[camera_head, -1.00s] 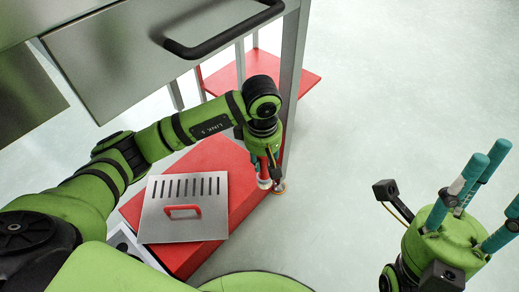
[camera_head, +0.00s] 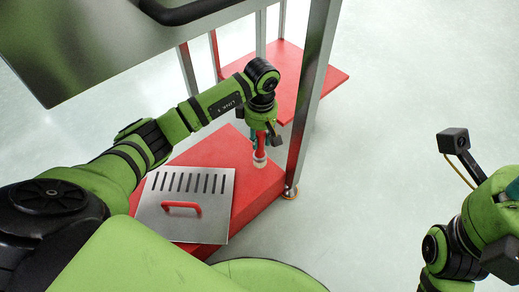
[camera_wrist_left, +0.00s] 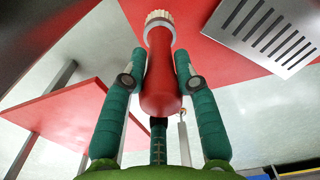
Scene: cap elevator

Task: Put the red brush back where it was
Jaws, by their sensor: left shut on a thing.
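The red brush (camera_head: 260,145) hangs about upright, pale bristles down, over the red box-like platform (camera_head: 262,185) near its right edge. I cannot tell whether the bristles touch the platform. My left gripper (camera_head: 262,132) is shut on the brush's red handle. In the left wrist view the brush (camera_wrist_left: 160,75) sits between the teal fingers of my left gripper (camera_wrist_left: 158,84), its bristles pointing away. My right gripper (camera_head: 510,195) is at the right edge of the head view, with its fingers mostly cut off.
A slotted metal plate with a red handle (camera_head: 185,205) lies on the platform, left of the brush. A steel leg (camera_head: 310,110) stands close to the right of my left gripper. A lower red shelf (camera_head: 310,75) lies behind.

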